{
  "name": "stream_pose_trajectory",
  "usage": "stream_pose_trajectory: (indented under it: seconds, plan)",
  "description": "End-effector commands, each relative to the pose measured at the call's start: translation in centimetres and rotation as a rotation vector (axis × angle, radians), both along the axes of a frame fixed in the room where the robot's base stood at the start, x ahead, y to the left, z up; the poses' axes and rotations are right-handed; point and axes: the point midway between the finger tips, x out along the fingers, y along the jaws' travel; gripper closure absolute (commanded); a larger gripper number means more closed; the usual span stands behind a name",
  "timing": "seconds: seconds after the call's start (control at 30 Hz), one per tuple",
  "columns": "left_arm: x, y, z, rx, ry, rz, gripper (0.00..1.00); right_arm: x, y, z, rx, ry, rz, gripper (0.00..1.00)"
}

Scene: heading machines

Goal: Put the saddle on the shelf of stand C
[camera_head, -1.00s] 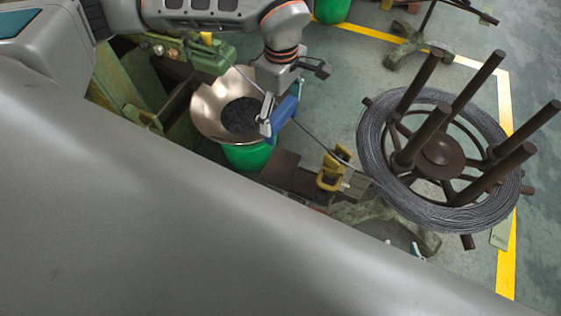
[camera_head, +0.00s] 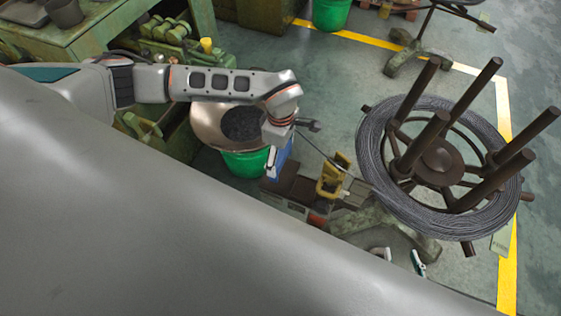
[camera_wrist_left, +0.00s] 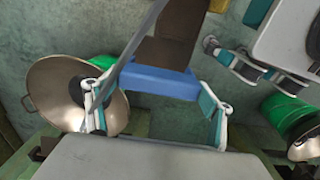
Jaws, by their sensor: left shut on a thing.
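The blue block, which I take as the saddle (camera_head: 279,163), is held by my left gripper (camera_head: 274,157) beside the bowl's right rim. In the left wrist view the blue saddle (camera_wrist_left: 160,83) spans between the two fingers of my left gripper (camera_wrist_left: 153,108). Just under it in the head view is a brown slab (camera_head: 296,184); I cannot tell whether they touch. No label for stand C is readable, and I cannot tell which part is its shelf. My right gripper (camera_head: 399,260) shows its fingers apart, empty, below the wire stand, partly hidden by a large grey surface.
A metal bowl (camera_head: 205,128) on a green bucket (camera_head: 244,163) stands left of the saddle. A yellow clamp (camera_head: 333,177) with a thin wire is to the right. A spiked reel of wire (camera_head: 375,160) fills the right side. Open floor (camera_head: 335,98) lies behind.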

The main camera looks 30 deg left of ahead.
Motion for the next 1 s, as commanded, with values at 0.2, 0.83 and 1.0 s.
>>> stream_pose_trajectory:
  seconds: [0.2,0.83,1.0]
  plan:
    - [-0.1,0.0,-1.4,0.0,0.002,0.001,0.43,0.0,0.0,-0.1,-0.001,0.001,0.0,0.6]
    - [0.0,0.0,-5.0,0.0,0.0,0.0,0.43,-0.2,-0.1,-0.7,-0.001,0.005,0.0,0.6]
    - [0.0,0.0,-4.9,0.0,0.0,0.0,0.02,-0.2,-0.1,-0.7,-0.001,0.006,0.0,0.6]
